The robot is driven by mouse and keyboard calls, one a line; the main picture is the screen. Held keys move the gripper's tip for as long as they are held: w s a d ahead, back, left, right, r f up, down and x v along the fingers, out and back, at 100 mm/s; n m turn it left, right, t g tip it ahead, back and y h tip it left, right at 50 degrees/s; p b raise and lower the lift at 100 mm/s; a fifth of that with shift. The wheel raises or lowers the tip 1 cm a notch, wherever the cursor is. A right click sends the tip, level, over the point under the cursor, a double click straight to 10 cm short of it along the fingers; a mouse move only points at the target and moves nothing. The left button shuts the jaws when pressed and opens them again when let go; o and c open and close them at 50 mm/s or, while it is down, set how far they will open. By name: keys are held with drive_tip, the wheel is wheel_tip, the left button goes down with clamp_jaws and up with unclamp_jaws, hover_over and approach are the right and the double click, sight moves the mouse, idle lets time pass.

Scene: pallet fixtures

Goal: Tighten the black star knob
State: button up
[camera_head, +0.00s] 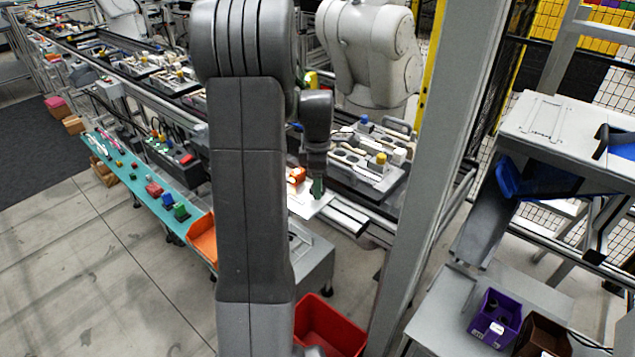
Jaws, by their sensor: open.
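My gripper (317,190) points down over a small white plate (303,207) near the centre of the view, just right of my grey arm. It is small and dark here, and its jaws are open. I cannot make out the black star knob; it is either too small or hidden by my gripper and arm. I cannot tell whether the gripper touches anything. An orange-red part (296,175) sits beside the gripper on its left, partly behind my arm.
A pallet (397,193) with blue and yellow knobs stands on the conveyor to the right. A grey post (425,170) rises right of the work area. A teal shelf (130,173) with coloured blocks is at left. A red bin (335,328) stands below.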

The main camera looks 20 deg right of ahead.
drive_tip(key=shift+s+f, duration=0.1)
drive_tip(key=shift+f, duration=0.35)
drive_tip(key=shift+c, duration=0.2)
drive_tip(key=c, duration=1)
drive_tip(key=shift+o, duration=0.2)
